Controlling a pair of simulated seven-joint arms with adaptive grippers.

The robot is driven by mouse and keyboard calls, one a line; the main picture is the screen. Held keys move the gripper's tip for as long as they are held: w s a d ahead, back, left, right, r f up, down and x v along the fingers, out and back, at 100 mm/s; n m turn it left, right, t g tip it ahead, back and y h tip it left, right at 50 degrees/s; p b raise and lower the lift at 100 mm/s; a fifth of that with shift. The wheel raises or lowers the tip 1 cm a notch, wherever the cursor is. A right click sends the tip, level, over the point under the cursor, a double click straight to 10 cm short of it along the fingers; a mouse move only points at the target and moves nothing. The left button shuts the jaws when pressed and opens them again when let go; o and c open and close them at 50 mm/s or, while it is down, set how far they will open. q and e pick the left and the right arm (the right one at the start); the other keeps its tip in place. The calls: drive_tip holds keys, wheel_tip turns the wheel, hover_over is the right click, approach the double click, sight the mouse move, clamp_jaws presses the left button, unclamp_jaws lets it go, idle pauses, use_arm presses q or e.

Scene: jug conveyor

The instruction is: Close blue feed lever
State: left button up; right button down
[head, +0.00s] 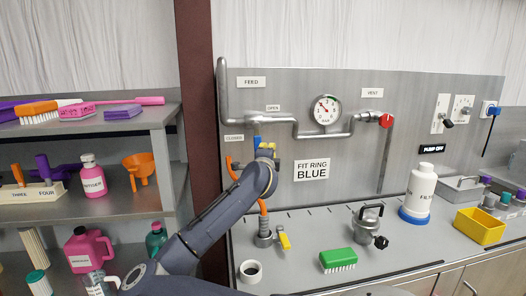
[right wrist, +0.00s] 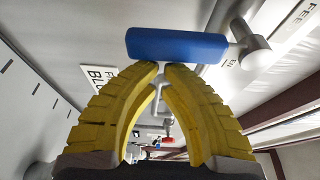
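The blue feed lever (head: 257,142) is on the wall pipework below the OPEN label (head: 273,108) and right of the CLOSED label (head: 234,138). In the head view it looks roughly upright, partly hidden by my gripper. My right gripper (head: 267,147) is up at the lever. In the right wrist view the blue lever handle (right wrist: 178,45) lies across just beyond the yellow fingertips of my right gripper (right wrist: 162,66). The tips are close together with a narrow gap and nothing seen between them. I cannot tell whether they touch the handle. My left gripper is not seen.
An orange hose (head: 263,222) hangs beside my arm. A red vent handle (head: 386,120) and a gauge (head: 324,110) are on the wall to the right. A green brush (head: 338,260), a metal pot (head: 368,228) and a white filter bottle (head: 419,190) stand on the counter.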

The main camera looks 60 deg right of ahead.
drive_tip(key=shift+w+a, duration=0.15)
drive_tip(key=shift+w, duration=0.05)
idle(0.3)
